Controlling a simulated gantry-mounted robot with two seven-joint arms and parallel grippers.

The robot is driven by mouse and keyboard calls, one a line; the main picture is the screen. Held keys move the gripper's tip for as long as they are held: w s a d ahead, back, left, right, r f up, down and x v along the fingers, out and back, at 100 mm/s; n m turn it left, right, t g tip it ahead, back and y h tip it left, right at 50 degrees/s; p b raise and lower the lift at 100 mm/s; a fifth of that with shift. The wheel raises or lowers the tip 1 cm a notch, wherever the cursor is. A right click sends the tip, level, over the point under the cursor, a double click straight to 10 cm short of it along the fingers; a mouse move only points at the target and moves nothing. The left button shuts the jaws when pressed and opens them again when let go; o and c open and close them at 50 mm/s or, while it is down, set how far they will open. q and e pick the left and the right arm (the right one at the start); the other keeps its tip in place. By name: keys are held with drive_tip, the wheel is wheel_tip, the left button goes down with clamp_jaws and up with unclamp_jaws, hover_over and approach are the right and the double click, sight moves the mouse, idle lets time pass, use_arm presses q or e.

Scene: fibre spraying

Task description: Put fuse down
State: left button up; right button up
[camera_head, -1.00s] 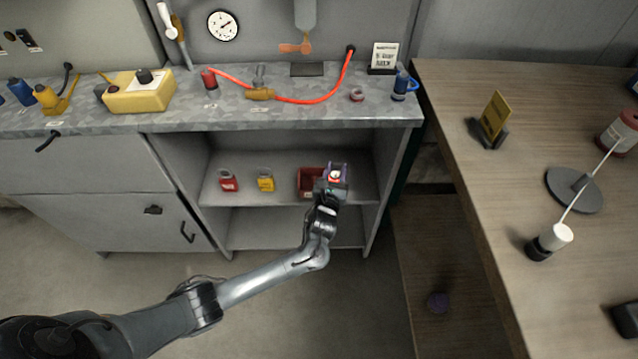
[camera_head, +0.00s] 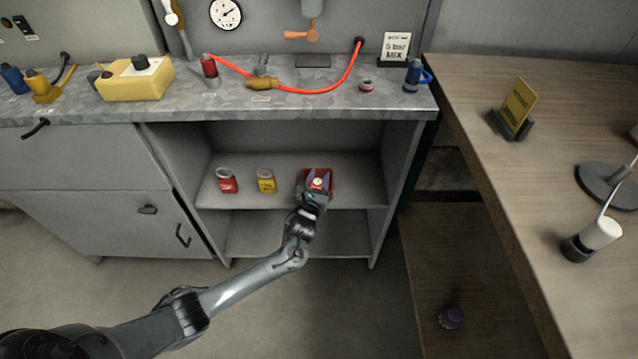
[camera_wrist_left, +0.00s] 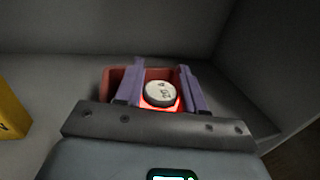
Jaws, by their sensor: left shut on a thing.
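My left gripper (camera_head: 317,183) is at the upper shelf of the open cabinet, at the red bin (camera_head: 329,175). In the left wrist view its two purple fingers (camera_wrist_left: 160,92) are shut on the fuse (camera_wrist_left: 160,94), which has a round pale cap with dark marking and a glowing red part below. The red bin (camera_wrist_left: 113,80) lies right behind and around the fingers in that view. I cannot tell whether the fuse touches the bin's floor. The lower part of the fuse is hidden by the gripper. My right gripper is not in view.
The cabinet's right side wall is close to the bin. The grey counter (camera_head: 330,105) above holds a red hose (camera_head: 325,92). A wooden table (camera_head: 480,130) stands at right.

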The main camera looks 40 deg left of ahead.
use_arm(q)
drive_tip(key=shift+f, duration=0.1)
drive_tip(key=shift+f, duration=0.15)
drive_tip(key=o, duration=1.1)
drive_tip(key=shift+o, duration=0.2)
